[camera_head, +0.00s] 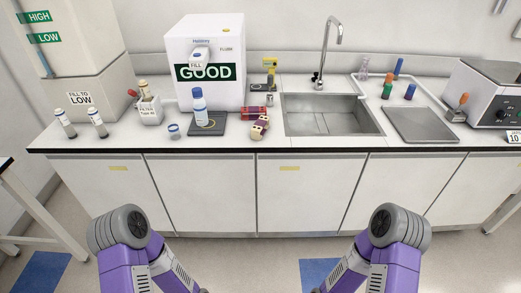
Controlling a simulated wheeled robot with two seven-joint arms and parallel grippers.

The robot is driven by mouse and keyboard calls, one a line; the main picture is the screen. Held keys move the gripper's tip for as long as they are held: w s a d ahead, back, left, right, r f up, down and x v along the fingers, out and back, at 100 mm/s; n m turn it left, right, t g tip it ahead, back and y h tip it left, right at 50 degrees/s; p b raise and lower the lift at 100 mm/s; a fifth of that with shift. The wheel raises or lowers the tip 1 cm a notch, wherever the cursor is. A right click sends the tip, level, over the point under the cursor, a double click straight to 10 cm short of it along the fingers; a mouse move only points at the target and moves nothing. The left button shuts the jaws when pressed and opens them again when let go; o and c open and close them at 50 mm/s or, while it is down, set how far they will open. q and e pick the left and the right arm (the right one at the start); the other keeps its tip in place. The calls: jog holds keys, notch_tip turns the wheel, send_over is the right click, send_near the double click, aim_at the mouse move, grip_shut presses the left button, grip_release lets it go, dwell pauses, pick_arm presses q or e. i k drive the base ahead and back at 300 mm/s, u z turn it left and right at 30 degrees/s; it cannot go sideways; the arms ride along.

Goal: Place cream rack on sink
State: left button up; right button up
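A small cream block with dark maroon parts (260,127), which looks like the cream rack, sits tilted on the white counter just left of the sink. The steel sink (318,124) is a rectangular basin set into the counter, and it looks empty. My two purple arms enter at the bottom left and bottom right, in front of the cabinets. Their grippers are not visible, so I cannot see whether they are open or shut.
A dark red rack (254,113) lies behind the cream one. A bottle (199,104) stands on a dark pad to the left. A tall faucet (326,50) rises behind the sink. A grey plate (420,125) lies right of it, with several colored tubes behind.

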aim_at(323, 128)
jog(key=u, duration=0.8)
jog(key=i, duration=0.95)
jog(key=z, duration=0.25)
